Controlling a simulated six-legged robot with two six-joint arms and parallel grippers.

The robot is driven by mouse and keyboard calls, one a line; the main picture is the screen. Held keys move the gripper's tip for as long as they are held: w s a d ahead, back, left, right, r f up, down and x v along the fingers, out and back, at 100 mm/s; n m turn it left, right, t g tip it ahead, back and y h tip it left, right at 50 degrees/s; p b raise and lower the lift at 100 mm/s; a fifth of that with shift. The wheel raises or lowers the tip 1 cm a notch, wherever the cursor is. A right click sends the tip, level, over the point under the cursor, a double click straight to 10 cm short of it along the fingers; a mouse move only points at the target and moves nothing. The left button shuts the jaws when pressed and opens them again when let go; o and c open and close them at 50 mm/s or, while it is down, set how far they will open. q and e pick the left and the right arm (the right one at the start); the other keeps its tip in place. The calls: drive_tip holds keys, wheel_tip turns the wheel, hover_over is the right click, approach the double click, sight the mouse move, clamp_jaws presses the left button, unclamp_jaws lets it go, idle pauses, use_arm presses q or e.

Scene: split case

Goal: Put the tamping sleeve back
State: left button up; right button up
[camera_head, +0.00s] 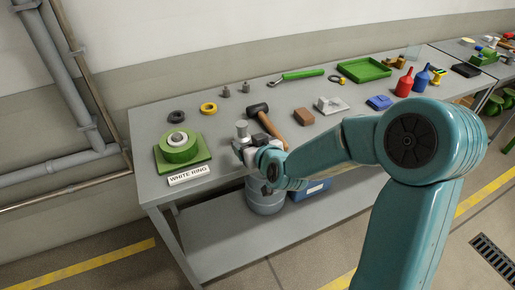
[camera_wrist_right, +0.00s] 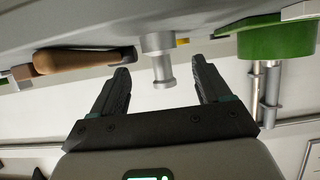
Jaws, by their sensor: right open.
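A grey stepped cylinder (camera_head: 241,130), which looks like the tamping sleeve, stands upright near the front edge of the bench. In the upside-down right wrist view the cylinder (camera_wrist_right: 160,62) shows between the two fingers, with a gap on each side. My right gripper (camera_head: 248,148) is open, at the front edge of the bench, close to the cylinder. I see no contact, and the exact depth between fingers and cylinder is hard to tell. My left gripper is in neither view.
A green round holder (camera_head: 180,150) on a square plate sits left, behind a WHITE RING label (camera_head: 189,175). A mallet (camera_head: 270,122) lies just right of the cylinder. Black (camera_head: 176,117) and yellow (camera_head: 208,108) rings lie behind. A brown block (camera_head: 304,117) is further right.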

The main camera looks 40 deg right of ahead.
drive_tip(key=v, duration=0.6)
drive_tip(key=shift+s, duration=0.15)
idle(0.3)
